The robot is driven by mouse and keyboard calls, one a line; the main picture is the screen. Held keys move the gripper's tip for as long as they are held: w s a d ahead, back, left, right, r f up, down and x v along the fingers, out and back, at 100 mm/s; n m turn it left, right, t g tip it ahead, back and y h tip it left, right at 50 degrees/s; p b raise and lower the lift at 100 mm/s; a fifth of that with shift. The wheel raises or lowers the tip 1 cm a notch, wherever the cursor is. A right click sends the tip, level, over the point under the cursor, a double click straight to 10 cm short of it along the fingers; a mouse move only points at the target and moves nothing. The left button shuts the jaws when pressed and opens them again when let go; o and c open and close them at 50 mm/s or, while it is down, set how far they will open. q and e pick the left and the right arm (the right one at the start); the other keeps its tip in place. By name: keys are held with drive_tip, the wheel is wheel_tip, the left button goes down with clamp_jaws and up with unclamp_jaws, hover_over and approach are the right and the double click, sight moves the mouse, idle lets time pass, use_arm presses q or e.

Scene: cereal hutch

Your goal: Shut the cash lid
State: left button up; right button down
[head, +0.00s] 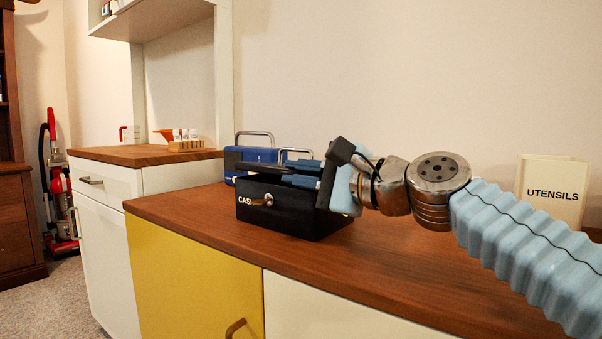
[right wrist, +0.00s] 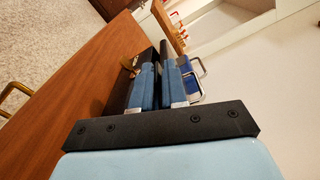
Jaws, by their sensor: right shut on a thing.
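The black cash box (head: 285,215) stands on the wooden counter, its front partly lettered "CASH" and a brass key or lock on it. Its dark lid (head: 243,165) shows as a thin, nearly level edge raised a little above the box, with a gap between. My right gripper (head: 298,175) reaches in from the right, its blue fingers shut on the lid, one above and one below it. In the right wrist view the lid (right wrist: 164,52) lies edge-on between the fingers, beside the box (right wrist: 128,82). The gripper hides part of the lid. My left gripper is not in view.
A blue box (head: 258,155) with a metal handle stands close behind the cash box. A cream "UTENSILS" holder (head: 552,190) is at the back right. A rack of small jars (head: 185,143) sits on the left-hand cabinet. The counter front (head: 330,262) is clear.

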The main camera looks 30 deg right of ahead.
drive_tip(key=shift+f, duration=0.1)
drive_tip(key=c, duration=1.3)
unclamp_jaws()
drive_tip(key=shift+d, duration=0.1)
drive_tip(key=v, duration=1.3)
drive_tip(key=shift+s+p, duration=0.35)
drive_tip(key=shift+p, duration=0.05)
drive_tip(key=shift+d, duration=0.1)
